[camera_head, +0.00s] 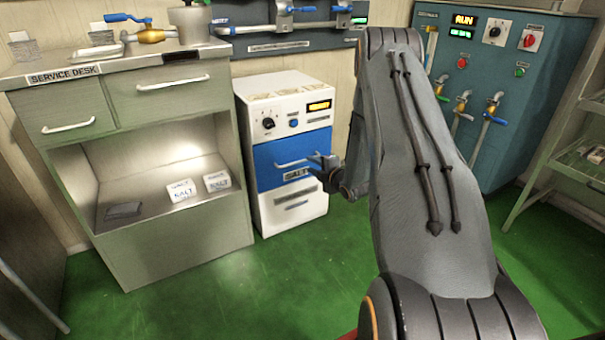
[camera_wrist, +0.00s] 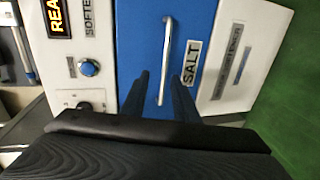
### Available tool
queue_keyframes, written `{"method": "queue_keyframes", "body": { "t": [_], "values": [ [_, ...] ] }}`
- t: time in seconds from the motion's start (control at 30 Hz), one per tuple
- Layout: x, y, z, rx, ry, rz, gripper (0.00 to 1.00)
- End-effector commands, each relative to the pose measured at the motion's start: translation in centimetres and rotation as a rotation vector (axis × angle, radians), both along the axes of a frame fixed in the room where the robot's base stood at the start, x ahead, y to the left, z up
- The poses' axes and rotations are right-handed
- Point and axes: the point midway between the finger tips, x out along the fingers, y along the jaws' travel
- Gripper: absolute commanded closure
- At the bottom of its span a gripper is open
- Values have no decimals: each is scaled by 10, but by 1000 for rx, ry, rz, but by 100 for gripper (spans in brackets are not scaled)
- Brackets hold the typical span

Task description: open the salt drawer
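The salt drawer (camera_head: 268,158) is the blue front of the white softener cabinet, with a pale bar handle (camera_head: 291,163) and a SALT label (camera_head: 297,175). It looks closed, flush with the cabinet. My gripper (camera_head: 314,163) is at the right end of the handle in the head view. In the wrist view, the blue front (camera_wrist: 138,30) and the handle (camera_wrist: 167,45) show up close. My gripper (camera_wrist: 159,75) is open there, one dark finger on each side of the handle. I cannot tell whether either finger touches it.
The softener's control panel (camera_head: 290,115) has a knob, a blue button and a lit display. A grey-green service desk (camera_head: 190,235) with salt packs (camera_head: 181,192) stands close on the left. A teal machine with valves (camera_head: 480,90) is at the right. Green floor (camera_head: 300,270) is clear in front.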

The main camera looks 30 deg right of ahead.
Motion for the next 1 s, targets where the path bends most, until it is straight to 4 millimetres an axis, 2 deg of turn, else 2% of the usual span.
{"method": "queue_keyframes", "body": {
  "t": [0.03,0.27,0.5,0.7,1.0],
  "values": [
    [1,-3,-12,-17,-19,9,73],
    [12,-7,-20,-49,-54,26,73],
    [47,-5,-27,-48,-53,27,73],
    [70,-4,-32,-46,-52,25,73],
    [78,-4,-32,-45,-50,24,73]
  ]
}}
